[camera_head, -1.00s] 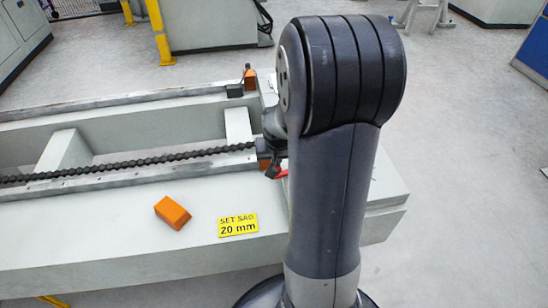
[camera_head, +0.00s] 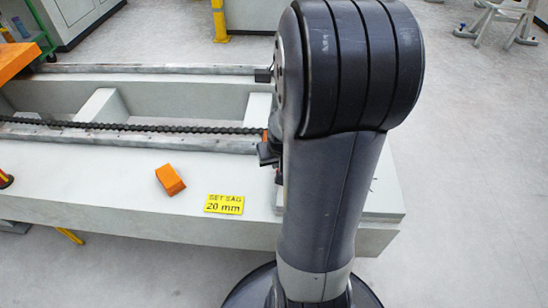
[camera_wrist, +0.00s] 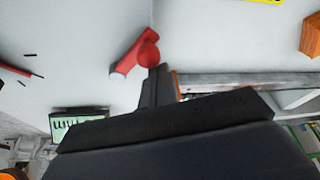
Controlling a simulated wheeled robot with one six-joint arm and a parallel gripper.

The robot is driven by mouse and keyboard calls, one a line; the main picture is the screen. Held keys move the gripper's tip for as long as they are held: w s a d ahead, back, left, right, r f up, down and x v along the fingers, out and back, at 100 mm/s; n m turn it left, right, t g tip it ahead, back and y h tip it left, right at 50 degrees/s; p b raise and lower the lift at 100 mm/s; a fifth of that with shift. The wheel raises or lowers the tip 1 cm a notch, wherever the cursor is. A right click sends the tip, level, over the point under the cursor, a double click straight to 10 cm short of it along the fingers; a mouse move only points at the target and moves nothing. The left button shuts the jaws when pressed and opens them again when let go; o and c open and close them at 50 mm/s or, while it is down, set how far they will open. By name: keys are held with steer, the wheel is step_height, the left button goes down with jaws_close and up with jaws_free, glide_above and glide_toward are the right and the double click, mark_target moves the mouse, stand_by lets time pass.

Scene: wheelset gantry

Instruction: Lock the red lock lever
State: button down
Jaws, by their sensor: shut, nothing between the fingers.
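The red lock lever (camera_wrist: 135,55) shows in the wrist view, above the middle of the picture, with a round red end at its right and a pale tip at its lower left. My gripper (camera_wrist: 155,70) is shut and empty, its dark fingers ending right at the round red end. I cannot tell whether they touch. In the head view my gripper (camera_head: 268,153) is a small dark shape at the left edge of my arm. The lever is hidden behind my arm there.
A pale bench frame with a dark chain (camera_head: 120,127) lies left of my arm. An orange block (camera_head: 170,179) and a yellow "SET SAG 20 mm" label (camera_head: 225,204) are on its front ledge. A small display (camera_wrist: 78,122) stands at lower left in the wrist view.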

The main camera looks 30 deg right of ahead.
steer(key=shift+s+d+f+n+b, duration=0.1)
steer(key=shift+s+n+b, duration=0.25)
steer(key=shift+s, duration=0.35)
steer(key=shift+s+d+n+y+b, duration=0.1)
steer(key=shift+s+n+y+b, duration=0.25)
steer(key=shift+n, duration=0.2)
steer(key=shift+s+d+b, duration=0.25)
steer(key=shift+s, duration=0.25)
steer(key=shift+s+d+b, duration=0.2)
steer(key=shift+s+b, duration=0.05)
steer(key=shift+s, duration=0.5)
steer(key=shift+w, duration=0.1)
